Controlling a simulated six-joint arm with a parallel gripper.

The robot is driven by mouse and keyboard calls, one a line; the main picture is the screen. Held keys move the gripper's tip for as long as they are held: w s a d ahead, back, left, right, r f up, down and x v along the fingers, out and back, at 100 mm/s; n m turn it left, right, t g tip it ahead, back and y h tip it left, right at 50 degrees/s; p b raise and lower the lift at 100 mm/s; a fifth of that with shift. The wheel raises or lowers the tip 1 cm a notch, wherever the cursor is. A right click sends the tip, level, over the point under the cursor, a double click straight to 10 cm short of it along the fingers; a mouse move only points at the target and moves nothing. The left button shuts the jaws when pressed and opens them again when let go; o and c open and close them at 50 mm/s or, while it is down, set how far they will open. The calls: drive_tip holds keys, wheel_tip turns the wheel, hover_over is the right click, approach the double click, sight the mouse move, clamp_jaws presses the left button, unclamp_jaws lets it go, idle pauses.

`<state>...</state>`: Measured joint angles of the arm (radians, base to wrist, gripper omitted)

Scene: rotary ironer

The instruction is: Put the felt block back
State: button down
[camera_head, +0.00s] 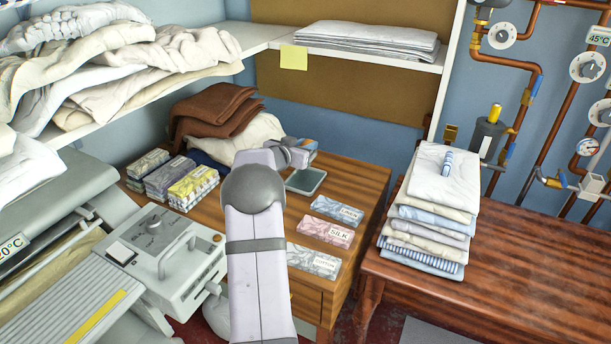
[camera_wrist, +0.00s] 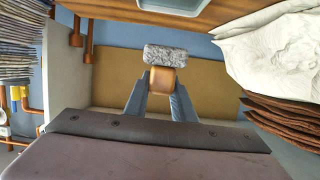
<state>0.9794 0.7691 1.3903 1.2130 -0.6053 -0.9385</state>
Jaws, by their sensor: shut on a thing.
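The felt block (camera_wrist: 166,54) shows in the wrist view as a grey fuzzy pad on a tan grip. My gripper (camera_wrist: 162,84) is shut on the tan grip, with the grey pad beyond the fingertips. In the head view my gripper (camera_head: 300,150) is above the back of the wooden table, and the felt block is too small there to make out clearly. A shallow grey-blue tray (camera_head: 305,182) sits on the table just below my gripper. Its edge also shows at the top of the wrist view (camera_wrist: 180,6). The block is apart from the tray.
On the wooden table, labelled cloth packs (camera_head: 325,232) lie in front of the tray, and bundled cloths (camera_head: 190,185) lie left. Brown and white folded cloths (camera_head: 215,110) stand behind. A folded linen stack (camera_head: 430,215) stands on the right table. The ironer (camera_head: 165,255) is front left.

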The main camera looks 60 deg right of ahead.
drive_tip(key=shift+f+b, duration=0.5)
drive_tip(key=shift+f, duration=3.6)
drive_tip(key=shift+f, duration=0.1)
drive_tip(key=c, duration=1.5)
unclamp_jaws()
drive_tip(key=shift+a, duration=0.1)
drive_tip(key=v, duration=1.2)
drive_tip(key=shift+b, duration=0.3)
